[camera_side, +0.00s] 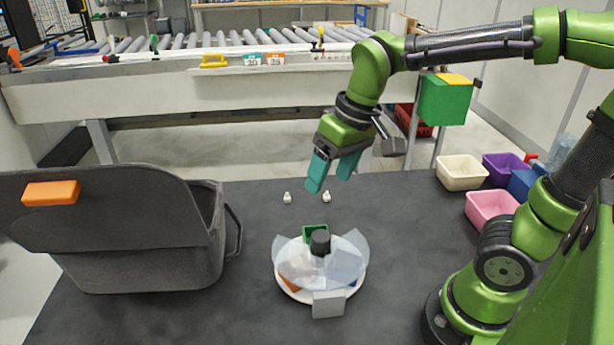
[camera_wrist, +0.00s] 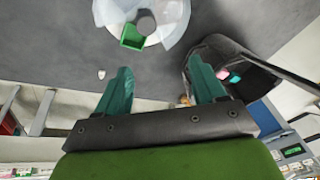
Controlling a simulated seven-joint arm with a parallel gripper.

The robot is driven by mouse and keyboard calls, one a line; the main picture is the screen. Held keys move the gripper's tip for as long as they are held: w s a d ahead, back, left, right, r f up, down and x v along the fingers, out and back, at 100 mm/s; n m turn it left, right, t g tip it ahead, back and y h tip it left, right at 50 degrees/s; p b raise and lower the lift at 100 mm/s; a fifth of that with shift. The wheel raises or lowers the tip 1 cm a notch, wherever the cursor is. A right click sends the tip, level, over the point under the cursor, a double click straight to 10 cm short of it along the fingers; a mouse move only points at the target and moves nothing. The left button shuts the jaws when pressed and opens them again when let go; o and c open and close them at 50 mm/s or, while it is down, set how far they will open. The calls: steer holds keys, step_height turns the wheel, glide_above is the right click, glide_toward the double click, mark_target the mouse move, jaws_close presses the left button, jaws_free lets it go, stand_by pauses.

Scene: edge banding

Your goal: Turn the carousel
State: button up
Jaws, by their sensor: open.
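The carousel (camera_side: 293,296) is a round white base on the dark table, with clear curved panels around it and a dark knob (camera_side: 320,242) at its top centre. A green square piece (camera_side: 308,230) sits at its back side, and a grey block (camera_side: 328,304) stands at its front edge. The carousel also shows at the top of the wrist view, with its knob (camera_wrist: 146,22) and green piece (camera_wrist: 132,37). My gripper (camera_side: 330,190) has teal fingers and is open and empty, above and behind the carousel, not touching it. In the wrist view my fingers (camera_wrist: 160,82) are spread apart.
Two small white pieces (camera_side: 287,198) (camera_side: 326,196) stand on the table behind the carousel. A large dark bin (camera_side: 140,255) with an orange tag is at left. Cream (camera_side: 462,172), purple (camera_side: 504,168) and pink (camera_side: 491,208) bins stand at right. A roller conveyor (camera_side: 200,95) lies behind the table.

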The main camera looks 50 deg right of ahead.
mark_target(321, 235)
steer(key=f+g, duration=0.1)
steer(key=f, duration=0.4)
steer(key=w+f+n+g, duration=0.1)
steer(key=f, duration=0.4)
steer(key=f+g+h, duration=0.1)
steer(key=f, duration=0.4)
steer(key=shift+w+f+n, duration=0.2)
steer(key=shift+w+n, duration=0.1)
steer(key=shift+w, duration=0.1)
jaws_close()
